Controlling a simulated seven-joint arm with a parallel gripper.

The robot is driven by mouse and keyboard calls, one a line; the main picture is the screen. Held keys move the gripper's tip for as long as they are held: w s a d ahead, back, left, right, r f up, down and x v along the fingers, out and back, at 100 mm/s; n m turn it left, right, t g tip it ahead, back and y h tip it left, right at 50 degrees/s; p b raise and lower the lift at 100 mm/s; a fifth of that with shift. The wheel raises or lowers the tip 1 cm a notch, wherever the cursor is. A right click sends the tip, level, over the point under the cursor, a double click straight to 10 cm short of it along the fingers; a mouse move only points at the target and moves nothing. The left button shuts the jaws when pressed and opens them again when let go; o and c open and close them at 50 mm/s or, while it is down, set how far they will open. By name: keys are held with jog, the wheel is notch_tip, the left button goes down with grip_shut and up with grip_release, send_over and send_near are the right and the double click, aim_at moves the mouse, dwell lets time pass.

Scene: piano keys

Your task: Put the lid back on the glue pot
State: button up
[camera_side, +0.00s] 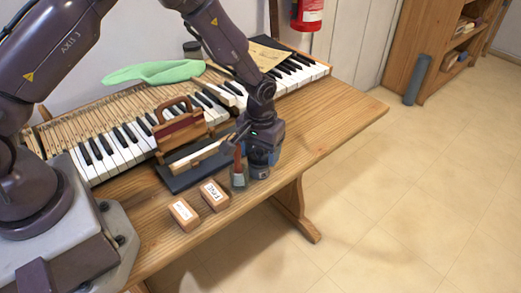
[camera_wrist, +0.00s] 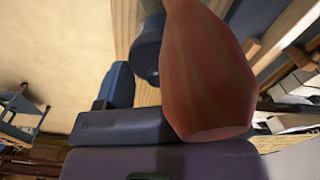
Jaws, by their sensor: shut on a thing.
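My gripper (camera_side: 260,158) points down at the front part of the bench. It is shut on a dark blue rounded piece (camera_wrist: 146,45), which may be the glue pot's lid; I cannot tell for sure. One finger (camera_wrist: 117,86) shows in the wrist view. A small jar (camera_side: 239,181) with a red-handled brush (camera_side: 238,160) stands just left of my gripper in the side view. It may be the glue pot. The brush handle (camera_wrist: 205,75) fills the middle of the wrist view, close to the camera, and hides much of the grip. Whether the held piece touches anything is unclear.
Two labelled wooden blocks (camera_side: 183,213) (camera_side: 214,195) lie at the bench's front. Piano keys (camera_side: 110,150) and a green cloth (camera_side: 155,72) lie behind. The bench (camera_side: 335,115) is clear to the right.

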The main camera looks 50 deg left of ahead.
dwell(0.3)
jog(key=o, duration=1.1)
jog(key=shift+r, duration=3.5)
grip_shut()
jog(key=shift+f, duration=0.4)
